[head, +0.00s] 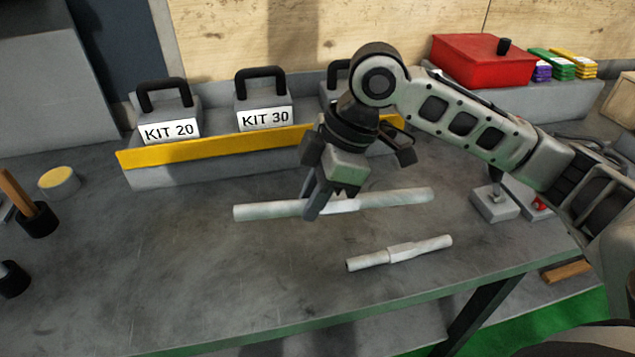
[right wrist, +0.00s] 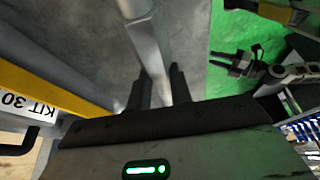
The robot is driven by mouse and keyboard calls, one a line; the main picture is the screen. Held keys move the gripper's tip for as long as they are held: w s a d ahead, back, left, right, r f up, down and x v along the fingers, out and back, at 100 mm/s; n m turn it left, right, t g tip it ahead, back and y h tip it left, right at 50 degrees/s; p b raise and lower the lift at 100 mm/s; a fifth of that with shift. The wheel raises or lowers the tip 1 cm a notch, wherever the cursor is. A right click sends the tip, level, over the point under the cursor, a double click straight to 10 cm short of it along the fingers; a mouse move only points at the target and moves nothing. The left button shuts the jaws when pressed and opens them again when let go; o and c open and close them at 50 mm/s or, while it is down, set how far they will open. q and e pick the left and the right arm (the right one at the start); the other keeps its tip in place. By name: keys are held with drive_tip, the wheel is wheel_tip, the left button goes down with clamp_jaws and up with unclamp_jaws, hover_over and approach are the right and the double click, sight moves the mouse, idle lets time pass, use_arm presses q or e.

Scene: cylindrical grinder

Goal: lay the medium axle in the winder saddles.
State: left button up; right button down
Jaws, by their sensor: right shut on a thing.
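Two pale axles show in the head view. The longer axle (head: 400,197) is thicker, with a collar near its middle, and lies level, low over the bench. The shorter axle (head: 400,252) rests on the bench nearer me. My right gripper (head: 332,205) is shut on the longer axle near its middle. In the right wrist view the held axle (right wrist: 150,50) runs between the two dark fingers (right wrist: 160,88). Which axle is the medium one I cannot tell for certain. I make out no winder saddles. My left gripper (right wrist: 232,62) seems to show small over the green floor.
A grey rack with a yellow front rail (head: 215,147) holds the KIT 20 (head: 170,118) and KIT 30 (head: 263,103) weights behind the axles. A red box (head: 480,62) stands at back right, a small grey stand (head: 494,204) at right.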

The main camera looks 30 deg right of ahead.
sight(322, 214)
drive_tip(key=shift+s+a+r, duration=0.3)
drive_tip(key=shift+s+a, duration=0.05)
drive_tip(key=m, duration=0.1)
drive_tip(key=f+m+t, duration=0.1)
drive_tip(key=shift+d+f+m, duration=0.25)
drive_tip(key=shift+f+m, duration=0.05)
drive_tip(key=shift+m, duration=0.1)
drive_tip(key=m, duration=0.1)
drive_tip(key=f+m+t+h, duration=0.1)
drive_tip(key=m, duration=0.1)
drive_tip(key=shift+d+f, duration=0.2)
drive_tip(key=shift+d, duration=0.05)
drive_tip(key=m, duration=0.1)
drive_tip(key=m+h, duration=0.1)
drive_tip(key=m, duration=0.1)
drive_tip(key=f+m+t+h, duration=0.1)
drive_tip(key=m, duration=0.1)
drive_tip(key=shift+d, duration=0.25)
drive_tip(key=m, duration=0.1)
drive_tip(key=m+h, duration=0.1)
drive_tip(key=m, duration=0.1)
drive_tip(key=shift+d+f+m, duration=0.2)
drive_tip(key=shift+f+m, duration=0.1)
drive_tip(key=shift+w, duration=0.15)
